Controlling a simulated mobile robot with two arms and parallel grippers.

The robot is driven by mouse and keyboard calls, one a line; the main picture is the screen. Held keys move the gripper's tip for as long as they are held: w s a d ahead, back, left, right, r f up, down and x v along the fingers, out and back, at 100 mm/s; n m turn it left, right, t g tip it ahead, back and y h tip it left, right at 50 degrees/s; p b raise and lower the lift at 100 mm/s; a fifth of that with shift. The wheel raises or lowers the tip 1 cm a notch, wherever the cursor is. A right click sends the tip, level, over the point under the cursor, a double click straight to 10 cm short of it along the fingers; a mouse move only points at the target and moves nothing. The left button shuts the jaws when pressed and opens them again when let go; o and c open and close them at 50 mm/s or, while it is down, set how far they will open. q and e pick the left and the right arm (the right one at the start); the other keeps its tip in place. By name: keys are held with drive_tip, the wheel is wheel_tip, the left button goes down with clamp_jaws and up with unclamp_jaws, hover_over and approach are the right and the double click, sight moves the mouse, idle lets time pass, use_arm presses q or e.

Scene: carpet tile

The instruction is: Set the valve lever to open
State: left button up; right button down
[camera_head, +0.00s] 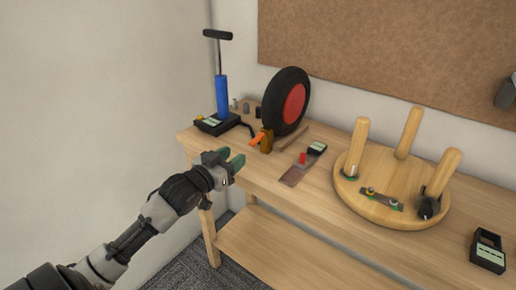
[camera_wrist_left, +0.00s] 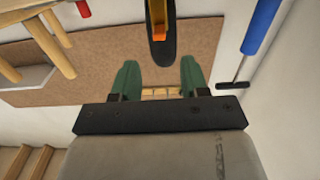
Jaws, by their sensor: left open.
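The valve has a brown-brass body (camera_head: 267,142) and an orange lever (camera_head: 257,139). It stands near the left end of the workbench, in front of the red-hubbed wheel. In the head view the lever sticks out to the left of the body, tilted slightly down. In the left wrist view, which is upside down, the orange lever (camera_wrist_left: 158,36) shows at the top, in line with the gap between my fingers. My left gripper (camera_head: 231,160), with green fingers, is open and empty at the bench's front left edge, apart from the valve. My right gripper is not in view.
A blue pump (camera_head: 222,97) stands left of the valve, and the black wheel (camera_head: 276,95) stands behind it.

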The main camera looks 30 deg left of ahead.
sight(251, 144)
use_arm(q)
drive_tip(key=w, duration=0.6)
drive_tip(key=w+d, duration=0.1)
drive_tip(key=w, duration=0.2)
drive_tip(key=shift+w, duration=0.15)
clamp_jaws()
